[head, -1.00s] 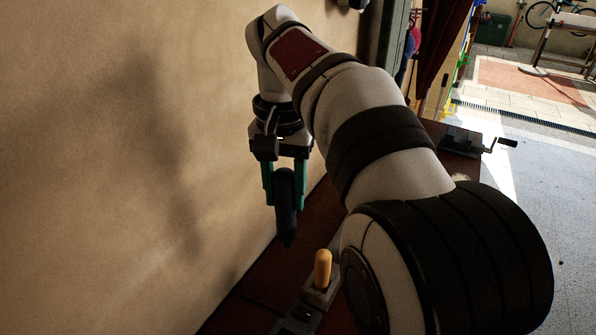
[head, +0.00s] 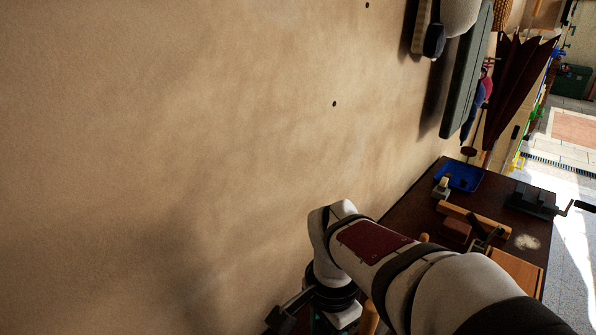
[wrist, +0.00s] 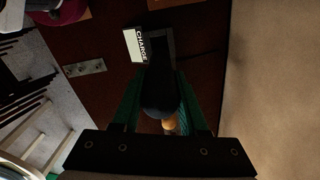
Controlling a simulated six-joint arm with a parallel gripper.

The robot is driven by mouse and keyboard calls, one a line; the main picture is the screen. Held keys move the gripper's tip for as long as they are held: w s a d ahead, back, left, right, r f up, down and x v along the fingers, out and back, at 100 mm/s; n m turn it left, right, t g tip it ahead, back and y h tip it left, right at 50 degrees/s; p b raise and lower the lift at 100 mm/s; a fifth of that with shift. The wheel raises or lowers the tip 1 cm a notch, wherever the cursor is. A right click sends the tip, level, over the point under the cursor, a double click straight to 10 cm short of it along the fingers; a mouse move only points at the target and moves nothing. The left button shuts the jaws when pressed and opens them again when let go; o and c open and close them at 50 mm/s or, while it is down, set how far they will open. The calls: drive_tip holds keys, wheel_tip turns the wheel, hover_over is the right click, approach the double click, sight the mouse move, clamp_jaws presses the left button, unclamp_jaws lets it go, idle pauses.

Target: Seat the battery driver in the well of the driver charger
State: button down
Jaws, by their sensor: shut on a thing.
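My gripper (wrist: 162,88) has green fingers and is shut on the dark battery driver (wrist: 160,103), seen end-on in the wrist view. The driver's far end is hard to make out against the dark bench. Beyond it in that view is a dark, box-like frame (wrist: 160,38), apparently the driver charger, beside a pale label (wrist: 136,45) reading CHARGE. The driver overlaps the frame's near part, and I cannot tell whether they touch.
An orange handle (wrist: 168,126) shows close behind the driver. A metal plate with holes (wrist: 84,68) lies on the bench. In the head view, a blue tray (head: 462,174), a wooden bar (head: 470,217) and a crank device (head: 535,198) occupy the bench. The wall (head: 200,150) borders it.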

drive_tip(key=shift+f, duration=5.55)
drive_tip(key=shift+c, duration=1.8)
unclamp_jaws()
drive_tip(key=shift+r, duration=0.15)
wheel_tip(320, 180, up, 16)
drive_tip(key=shift+f, duration=0.2)
